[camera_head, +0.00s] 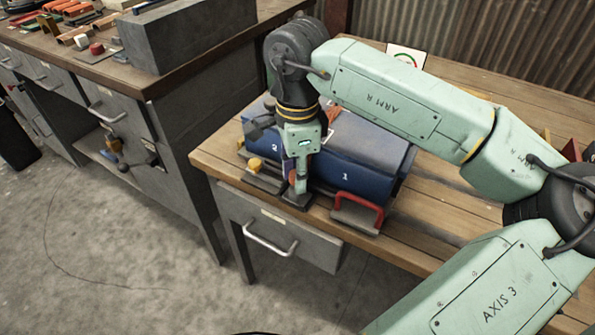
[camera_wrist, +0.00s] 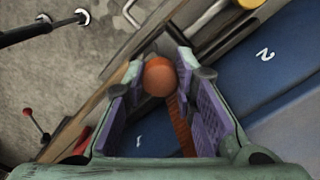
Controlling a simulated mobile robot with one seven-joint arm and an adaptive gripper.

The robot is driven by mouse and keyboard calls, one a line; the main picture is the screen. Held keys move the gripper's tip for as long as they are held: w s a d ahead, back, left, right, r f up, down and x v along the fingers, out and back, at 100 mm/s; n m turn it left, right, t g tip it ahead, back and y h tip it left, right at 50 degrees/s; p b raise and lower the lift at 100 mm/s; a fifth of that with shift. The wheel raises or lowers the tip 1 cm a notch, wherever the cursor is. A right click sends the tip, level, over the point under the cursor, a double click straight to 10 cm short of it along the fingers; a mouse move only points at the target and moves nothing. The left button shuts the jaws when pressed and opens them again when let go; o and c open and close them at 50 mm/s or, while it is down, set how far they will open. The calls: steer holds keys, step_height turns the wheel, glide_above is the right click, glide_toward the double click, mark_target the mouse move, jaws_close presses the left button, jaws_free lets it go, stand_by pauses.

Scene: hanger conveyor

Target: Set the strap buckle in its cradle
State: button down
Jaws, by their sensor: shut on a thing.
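My gripper (camera_head: 299,186) points down at the front edge of the wooden table, in front of a blue padded load marked 1 and 2 (camera_head: 345,178). In the wrist view its purple-padded fingers (camera_wrist: 165,100) are shut around an orange strap (camera_wrist: 182,128) with a round orange end (camera_wrist: 160,76), which I take for the buckle. In the head view only a little orange shows between the fingers. A small dark block (camera_head: 297,201) lies right below the fingertips at the table edge; it may be the cradle. Whether the buckle touches it is hidden.
A red handle (camera_head: 360,203) on a grey plate stands close right of my gripper. A yellow knob (camera_head: 255,164) on another plate is close left. A drawer with a metal handle (camera_head: 268,240) is below the edge. A cluttered grey workbench (camera_head: 165,85) stands to the left.

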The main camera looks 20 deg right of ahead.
steer(key=c, duration=1.2)
jaws_free()
steer(key=shift+c, duration=0.2)
step_height(320, 180, up, 12)
